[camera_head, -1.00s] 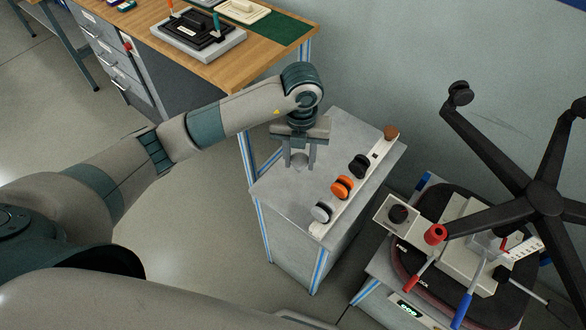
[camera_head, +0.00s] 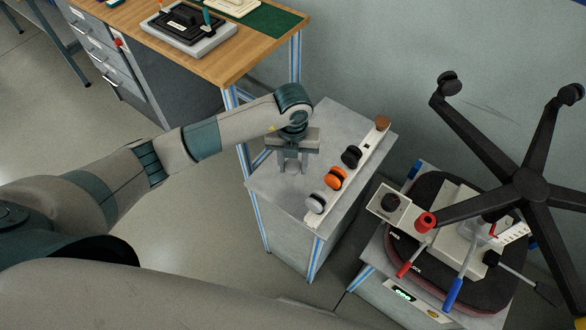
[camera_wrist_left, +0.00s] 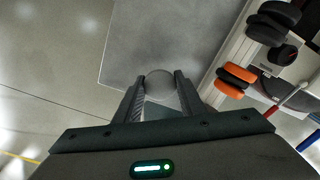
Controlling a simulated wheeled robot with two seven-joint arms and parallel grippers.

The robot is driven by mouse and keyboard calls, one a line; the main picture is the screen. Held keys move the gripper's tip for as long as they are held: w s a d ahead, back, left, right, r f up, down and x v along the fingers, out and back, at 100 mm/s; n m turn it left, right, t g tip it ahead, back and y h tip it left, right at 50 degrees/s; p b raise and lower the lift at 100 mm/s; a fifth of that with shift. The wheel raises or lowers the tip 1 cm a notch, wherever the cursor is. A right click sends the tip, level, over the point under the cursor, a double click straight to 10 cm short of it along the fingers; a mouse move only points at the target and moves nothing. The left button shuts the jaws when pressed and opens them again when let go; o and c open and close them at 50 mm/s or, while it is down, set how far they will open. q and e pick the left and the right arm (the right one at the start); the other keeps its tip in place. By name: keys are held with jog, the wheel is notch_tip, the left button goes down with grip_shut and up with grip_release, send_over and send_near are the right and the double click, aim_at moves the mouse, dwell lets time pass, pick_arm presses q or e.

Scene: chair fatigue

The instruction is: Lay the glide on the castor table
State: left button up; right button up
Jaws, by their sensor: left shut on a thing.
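My left gripper (camera_head: 291,168) is shut on the glide, a small grey round piece (camera_wrist_left: 160,84) seen between the fingertips in the left wrist view. The glide is mostly hidden by the fingers in the head view. The gripper points down over the left part of the castor table (camera_head: 268,192), a grey-topped stand. I cannot tell whether the glide touches the tabletop. My right gripper is not in view.
A pale rack (camera_head: 314,216) along the table's right side holds grey, orange (camera_head: 336,178), black and brown pieces. The tabletop left of it is bare. A fixture with an upturned black chair base (camera_head: 528,184) stands at right. A wooden bench (camera_head: 240,55) is behind.

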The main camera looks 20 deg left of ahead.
aim_at(293, 172)
pick_arm(q)
jog(key=shift+f, duration=0.25)
notch_tip(293, 172, down, 3)
jog(key=shift+r+p, duration=0.15)
jog(key=shift+p, duration=0.5)
jog(key=shift+f, duration=0.3)
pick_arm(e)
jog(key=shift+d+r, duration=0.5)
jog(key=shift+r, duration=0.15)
pick_arm(q)
jog(key=shift+f, duration=0.1)
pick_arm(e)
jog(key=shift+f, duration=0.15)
pick_arm(q)
jog(key=o, duration=1)
jog(key=shift+c, duration=0.2)
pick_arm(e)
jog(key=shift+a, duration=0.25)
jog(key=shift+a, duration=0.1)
